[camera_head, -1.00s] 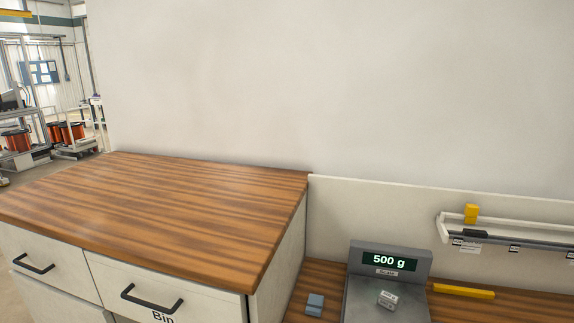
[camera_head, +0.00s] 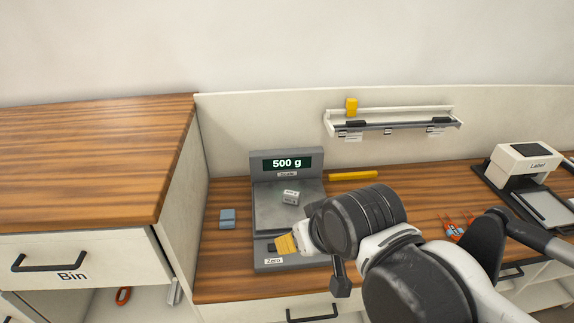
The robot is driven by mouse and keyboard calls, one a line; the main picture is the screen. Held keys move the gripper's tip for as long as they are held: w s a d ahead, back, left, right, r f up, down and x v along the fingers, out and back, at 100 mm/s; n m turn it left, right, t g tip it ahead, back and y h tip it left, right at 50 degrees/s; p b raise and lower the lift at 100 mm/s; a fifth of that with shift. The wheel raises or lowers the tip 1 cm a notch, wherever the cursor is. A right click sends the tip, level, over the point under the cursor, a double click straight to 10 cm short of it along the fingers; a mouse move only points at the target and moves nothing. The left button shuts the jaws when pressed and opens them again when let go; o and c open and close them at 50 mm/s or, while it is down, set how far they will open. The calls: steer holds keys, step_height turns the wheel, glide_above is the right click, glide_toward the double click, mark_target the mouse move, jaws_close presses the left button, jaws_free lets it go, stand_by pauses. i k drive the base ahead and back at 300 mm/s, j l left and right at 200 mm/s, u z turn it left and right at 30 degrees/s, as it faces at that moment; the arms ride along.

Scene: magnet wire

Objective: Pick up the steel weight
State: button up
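The steel weight (camera_head: 290,197) is a small grey block lying on the pan of the grey scale (camera_head: 268,215). The scale's display (camera_head: 287,163) reads 500 g. My arm reaches in from the lower right, and its end is over the front right of the scale. My gripper is mostly hidden behind the dark wrist, so its fingers cannot be made out. A yellow piece (camera_head: 286,244) shows at the scale's front edge beside my wrist, near the Zero label (camera_head: 273,261). The weight is clear of my arm in this view.
A blue-grey block (camera_head: 227,218) lies left of the scale. A yellow bar (camera_head: 353,176) lies behind it, under a wall rail (camera_head: 393,123). The label printer (camera_head: 527,165) and red-handled pliers (camera_head: 455,230) are on the right. A higher wooden cabinet top (camera_head: 90,165) bounds the left.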

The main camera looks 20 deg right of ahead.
mark_target(292, 196)
steer(key=i+j+z, duration=0.15)
steer(key=j+z, duration=0.2)
steer(key=j, duration=1)
steer(key=j+z, duration=0.35)
steer(key=j, duration=0.95)
